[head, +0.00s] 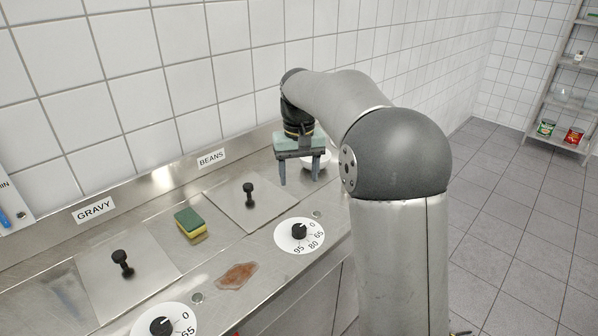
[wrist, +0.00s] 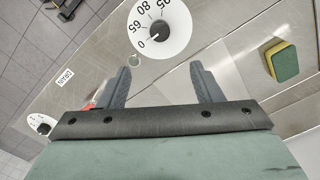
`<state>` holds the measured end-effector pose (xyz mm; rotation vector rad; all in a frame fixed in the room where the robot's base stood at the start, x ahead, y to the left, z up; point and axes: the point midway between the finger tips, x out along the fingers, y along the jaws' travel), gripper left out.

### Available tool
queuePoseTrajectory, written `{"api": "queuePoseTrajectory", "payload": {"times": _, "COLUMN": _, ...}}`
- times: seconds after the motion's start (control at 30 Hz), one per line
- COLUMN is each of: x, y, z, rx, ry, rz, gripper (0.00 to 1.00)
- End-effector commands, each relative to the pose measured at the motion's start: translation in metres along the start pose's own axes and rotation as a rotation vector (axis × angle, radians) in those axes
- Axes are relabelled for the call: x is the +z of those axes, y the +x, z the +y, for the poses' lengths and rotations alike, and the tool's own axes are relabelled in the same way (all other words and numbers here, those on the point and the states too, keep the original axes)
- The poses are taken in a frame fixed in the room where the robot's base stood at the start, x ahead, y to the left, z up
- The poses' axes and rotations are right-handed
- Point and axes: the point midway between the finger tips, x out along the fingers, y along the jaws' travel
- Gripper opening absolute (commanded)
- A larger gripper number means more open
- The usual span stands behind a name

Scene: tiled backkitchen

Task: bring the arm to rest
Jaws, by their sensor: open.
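My gripper (head: 300,171) points down above the far right part of the steel counter (head: 262,226), with its fingers spread apart and nothing between them. In the wrist view my gripper (wrist: 163,84) is open, and steel and part of a white dial show past its fingers. My arm reaches up from the lower right, bends at a grey elbow and comes down to the gripper.
A green and yellow sponge (head: 190,223) lies between two lids with black knobs (head: 249,190) (head: 121,260). A brown spill (head: 236,276) lies near the front dials (head: 299,234) (head: 163,322). A tiled wall borders the back; a shelf (head: 565,95) with cans stands far right beyond open floor.

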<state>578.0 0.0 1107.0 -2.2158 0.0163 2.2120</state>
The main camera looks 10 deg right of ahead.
Motion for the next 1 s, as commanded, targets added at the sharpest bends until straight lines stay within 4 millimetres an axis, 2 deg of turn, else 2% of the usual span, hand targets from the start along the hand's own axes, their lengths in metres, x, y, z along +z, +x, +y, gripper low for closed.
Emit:
{"api": "queuePoseTrajectory", "payload": {"times": 0.4, "x": 0.000, "y": -0.005, "z": 0.000, "rx": 0.000, "ry": 0.000, "rz": -0.001, "gripper": 0.59}}
{"api": "queuePoseTrajectory", "payload": {"times": 0.47, "x": 0.005, "y": -0.006, "z": 0.000, "rx": 0.001, "ry": -0.001, "rz": 0.001, "gripper": 0.59}}
{"api": "queuePoseTrajectory", "payload": {"times": 0.53, "x": 0.020, "y": -0.006, "z": -0.001, "rx": 0.002, "ry": -0.004, "rz": 0.002, "gripper": 0.59}}
{"api": "queuePoseTrajectory", "payload": {"times": 0.57, "x": 0.030, "y": -0.006, "z": -0.002, "rx": 0.003, "ry": -0.006, "rz": 0.005, "gripper": 0.59}}
{"api": "queuePoseTrajectory", "payload": {"times": 0.67, "x": 0.076, "y": -0.001, "z": -0.003, "rx": 0.006, "ry": -0.013, "rz": 0.010, "gripper": 0.59}}
{"api": "queuePoseTrajectory", "payload": {"times": 0.77, "x": 0.137, "y": 0.012, "z": -0.003, "rx": 0.007, "ry": -0.021, "rz": 0.021, "gripper": 0.59}}
{"api": "queuePoseTrajectory", "payload": {"times": 0.9, "x": 0.220, "y": 0.043, "z": -0.002, "rx": 0.005, "ry": -0.026, "rz": 0.031, "gripper": 0.59}}
{"api": "queuePoseTrajectory", "payload": {"times": 1.0, "x": 0.267, "y": 0.066, "z": -0.001, "rx": 0.001, "ry": -0.029, "rz": 0.037, "gripper": 0.59}}
